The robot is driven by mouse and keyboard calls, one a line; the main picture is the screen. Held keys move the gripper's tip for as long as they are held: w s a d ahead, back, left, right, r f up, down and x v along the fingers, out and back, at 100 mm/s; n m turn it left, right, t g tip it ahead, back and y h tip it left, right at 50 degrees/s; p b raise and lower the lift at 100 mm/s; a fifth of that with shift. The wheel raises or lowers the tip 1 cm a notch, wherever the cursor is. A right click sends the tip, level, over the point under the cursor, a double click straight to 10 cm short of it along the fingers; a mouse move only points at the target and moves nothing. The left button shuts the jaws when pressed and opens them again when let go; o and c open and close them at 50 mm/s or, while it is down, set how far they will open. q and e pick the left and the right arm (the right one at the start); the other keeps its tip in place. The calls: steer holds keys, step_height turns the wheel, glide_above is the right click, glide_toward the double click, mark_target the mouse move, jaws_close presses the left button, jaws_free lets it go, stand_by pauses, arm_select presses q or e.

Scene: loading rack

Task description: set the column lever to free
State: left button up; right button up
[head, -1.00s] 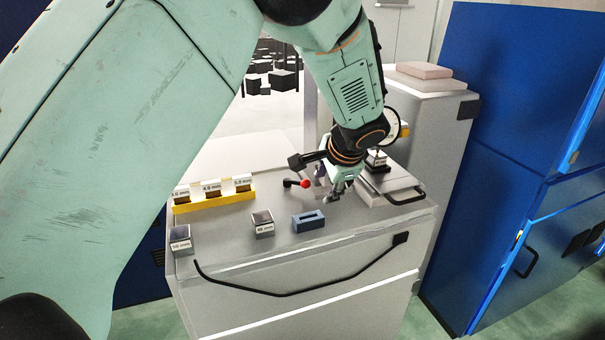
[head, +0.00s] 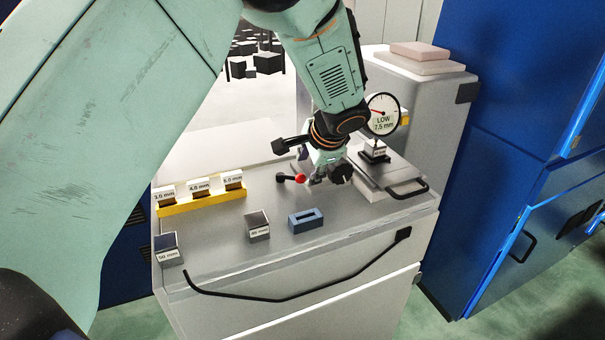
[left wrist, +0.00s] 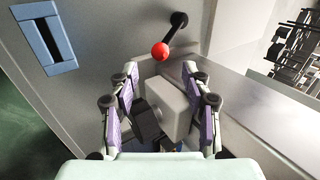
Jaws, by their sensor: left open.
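A black lever with a red ball knob (head: 299,178) lies low over the grey bench top, its dark pivot at the left. In the left wrist view its red ball (left wrist: 160,51) is just beyond the fingertips, with the black arm running up and right. My left gripper (head: 328,178) is open, pointing down just right of the knob. In the left wrist view its fingers (left wrist: 160,82) stand on either side of a grey block (left wrist: 172,100) with a dark knob; contact is unclear. No lever marking is legible. My right gripper is not seen.
A dial gauge (head: 382,115) reading LOW 7.5 mm stands behind right of the gripper, near a black handle (head: 408,189). A blue slotted block (head: 306,220), small labelled blocks (head: 257,226) and a yellow holder (head: 202,203) occupy the front and left. Blue cabinets stand right.

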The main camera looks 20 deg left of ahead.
mark_target(302, 176)
arm_select(q)
steer(key=x, duration=0.6)
steer(key=shift+a, duration=0.2)
steer(key=shift+s+d+r, duration=0.2)
steer(key=shift+d+r, duration=0.1)
steer(key=shift+d, duration=0.1)
steer(key=shift+s+d+r, duration=0.1)
steer(key=shift+c, duration=1.2)
steer(key=shift+a+f, duration=0.2)
steer(key=shift+a, duration=0.25)
steer(key=c, duration=0.3)
steer(key=shift+w+d, duration=0.1)
steer(key=shift+w, duration=0.1)
jaws_close()
